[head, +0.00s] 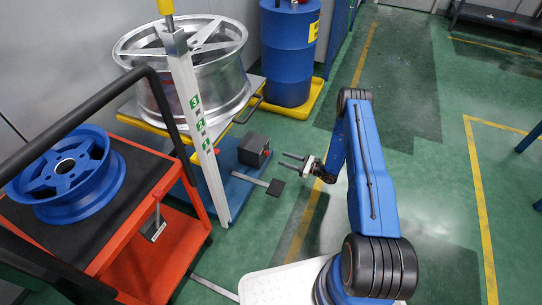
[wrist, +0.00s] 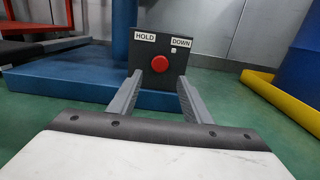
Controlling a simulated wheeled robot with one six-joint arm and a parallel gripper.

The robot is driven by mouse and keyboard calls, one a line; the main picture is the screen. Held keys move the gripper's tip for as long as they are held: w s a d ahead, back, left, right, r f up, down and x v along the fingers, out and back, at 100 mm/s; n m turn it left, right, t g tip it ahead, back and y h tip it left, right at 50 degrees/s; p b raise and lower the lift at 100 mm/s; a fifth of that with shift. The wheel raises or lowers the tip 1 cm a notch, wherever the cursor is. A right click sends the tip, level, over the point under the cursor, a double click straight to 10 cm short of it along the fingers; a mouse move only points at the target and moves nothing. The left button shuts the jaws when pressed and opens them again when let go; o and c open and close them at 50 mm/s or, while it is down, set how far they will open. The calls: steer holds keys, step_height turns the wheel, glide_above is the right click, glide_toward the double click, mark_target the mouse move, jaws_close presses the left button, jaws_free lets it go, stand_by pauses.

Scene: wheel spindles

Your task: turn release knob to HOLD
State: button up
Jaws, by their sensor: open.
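The release knob (wrist: 160,63) is a round red knob on the face of a dark box (wrist: 182,64). A HOLD label (wrist: 145,37) sits at the upper left of the knob and a DOWN label (wrist: 181,42) at the upper right. A small white mark (wrist: 173,50) lies just under the DOWN label. In the head view the dark box (head: 253,150) stands at the blue base, with its knob side to the right. My gripper (head: 284,159) is open and empty, pointing at the box. In the wrist view its fingers (wrist: 158,82) flank the knob, apart from it.
A blue base plate (head: 235,180) lies on the floor under the post (head: 205,150). A flat dark pedal (head: 276,187) sticks out in front. A silver wheel (head: 205,75), an orange cart (head: 150,250) with a blue wheel (head: 100,205), and a blue drum (head: 288,50) stand around. Floor right is clear.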

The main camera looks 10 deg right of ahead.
mark_target(267, 153)
steer(key=x, duration=0.9)
steer(key=shift+a, duration=0.1)
steer(key=c, duration=1)
